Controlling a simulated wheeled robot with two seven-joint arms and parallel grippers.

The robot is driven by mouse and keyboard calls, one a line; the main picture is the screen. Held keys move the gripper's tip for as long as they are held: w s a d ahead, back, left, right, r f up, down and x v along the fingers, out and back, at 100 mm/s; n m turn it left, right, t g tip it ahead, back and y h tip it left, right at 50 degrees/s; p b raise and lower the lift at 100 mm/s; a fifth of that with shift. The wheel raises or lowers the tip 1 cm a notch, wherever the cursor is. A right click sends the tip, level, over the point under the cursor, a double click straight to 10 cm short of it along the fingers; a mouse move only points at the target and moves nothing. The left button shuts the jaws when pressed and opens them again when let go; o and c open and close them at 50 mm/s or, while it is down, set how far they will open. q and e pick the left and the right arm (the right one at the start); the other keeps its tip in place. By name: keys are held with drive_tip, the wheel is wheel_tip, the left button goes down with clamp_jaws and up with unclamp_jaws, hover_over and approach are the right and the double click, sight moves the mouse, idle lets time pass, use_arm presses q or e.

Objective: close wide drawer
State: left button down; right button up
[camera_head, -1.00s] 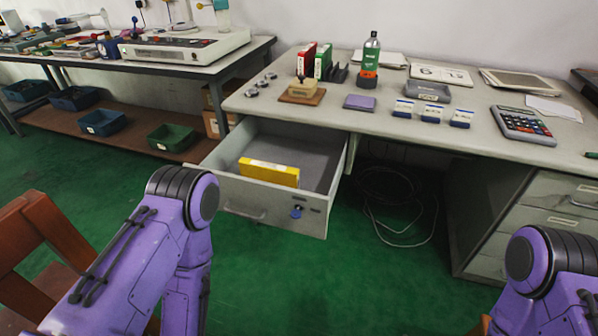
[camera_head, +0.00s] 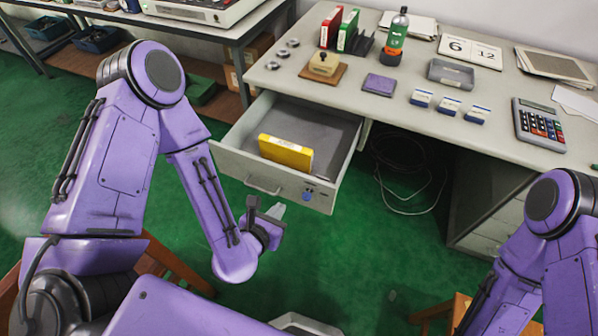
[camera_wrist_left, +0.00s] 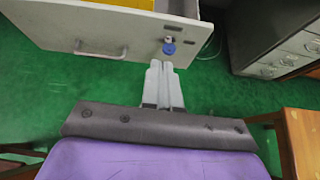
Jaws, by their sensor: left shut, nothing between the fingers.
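The wide drawer (camera_head: 233,168) stands pulled out from under the left part of the desk. A yellow box (camera_head: 286,153) lies inside it. Its front panel has a bar handle (camera_head: 262,187) and a blue knob or key (camera_head: 307,195); the panel also shows in the left wrist view (camera_wrist_left: 125,35). My left gripper (camera_head: 279,209) is shut and empty, just in front of and below the drawer front. In the left wrist view its fingers (camera_wrist_left: 163,68) point toward the blue knob; whether they touch the panel I cannot tell. My right gripper is out of view; only that arm shows at the lower right.
The desk (camera_head: 345,98) carries a bottle (camera_head: 396,34), red and green binders, a calculator (camera_head: 538,125) and small boxes. Cables (camera_head: 400,165) lie under it. Wooden chairs stand low at left and right. Green floor before the drawer is open.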

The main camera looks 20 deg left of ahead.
use_arm(q)
drive_tip(key=b, duration=1.2)
approach(303, 179)
wheel_tip(303, 179, down, 3)
drive_tip(key=w+p, duration=0.1)
drive_tip(key=w, duration=0.3)
drive_tip(key=shift+w+d+f, duration=0.1)
drive_tip(key=shift+w+d, duration=0.05)
drive_tip(key=shift+w, duration=0.2)
drive_tip(key=shift+w+p, duration=0.3)
drive_tip(key=shift+w, duration=0.1)
drive_tip(key=shift+d, duration=0.15)
drive_tip(key=shift+w, duration=0.1)
